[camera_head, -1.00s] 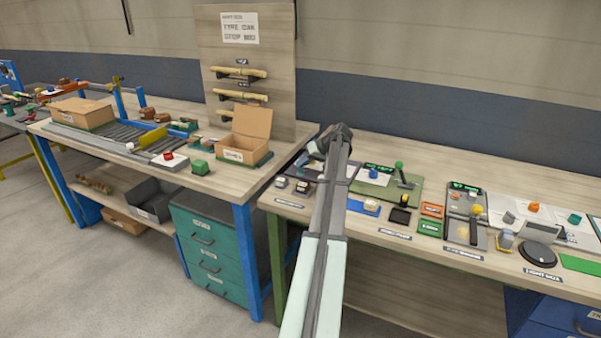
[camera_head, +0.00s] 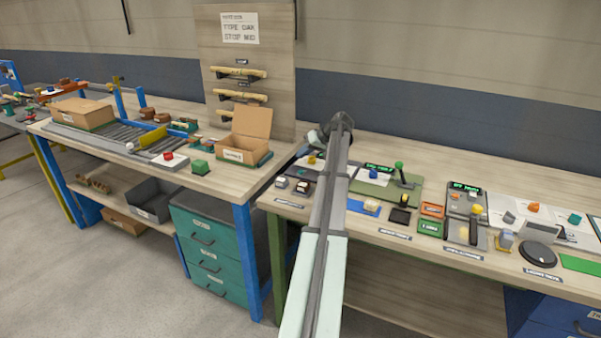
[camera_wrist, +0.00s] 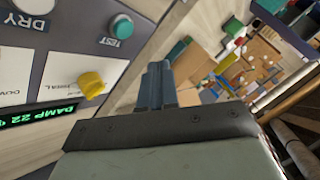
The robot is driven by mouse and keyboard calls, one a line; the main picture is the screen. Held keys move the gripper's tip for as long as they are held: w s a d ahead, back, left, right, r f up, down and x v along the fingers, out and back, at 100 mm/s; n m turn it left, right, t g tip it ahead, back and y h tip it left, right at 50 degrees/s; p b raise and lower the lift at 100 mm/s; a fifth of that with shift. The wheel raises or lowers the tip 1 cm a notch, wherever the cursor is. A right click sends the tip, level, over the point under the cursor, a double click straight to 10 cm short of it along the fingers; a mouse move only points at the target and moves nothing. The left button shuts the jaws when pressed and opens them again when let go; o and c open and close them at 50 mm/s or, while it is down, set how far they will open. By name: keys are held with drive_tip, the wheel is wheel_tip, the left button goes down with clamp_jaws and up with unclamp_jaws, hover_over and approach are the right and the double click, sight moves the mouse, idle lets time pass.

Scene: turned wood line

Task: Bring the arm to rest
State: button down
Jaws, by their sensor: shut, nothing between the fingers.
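My arm reaches up from the bottom middle of the head view, and its far end hangs above the left part of the right-hand bench (camera_head: 385,180). The fingers are hidden from the head view. In the wrist view my gripper (camera_wrist: 158,85) shows two dark fingers side by side, shut, with nothing between them. The fingers touch nothing that I can see. Near them in the wrist view is a grey panel with a yellow knob (camera_wrist: 91,84), a teal button (camera_wrist: 122,25) and a green-lit display (camera_wrist: 40,114).
The left bench carries an open cardboard box (camera_head: 247,135), a roller conveyor (camera_head: 95,128) and a tall wooden board (camera_head: 245,60) with turned pieces on pegs.

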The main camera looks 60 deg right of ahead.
drive_tip(key=shift+r, duration=0.5)
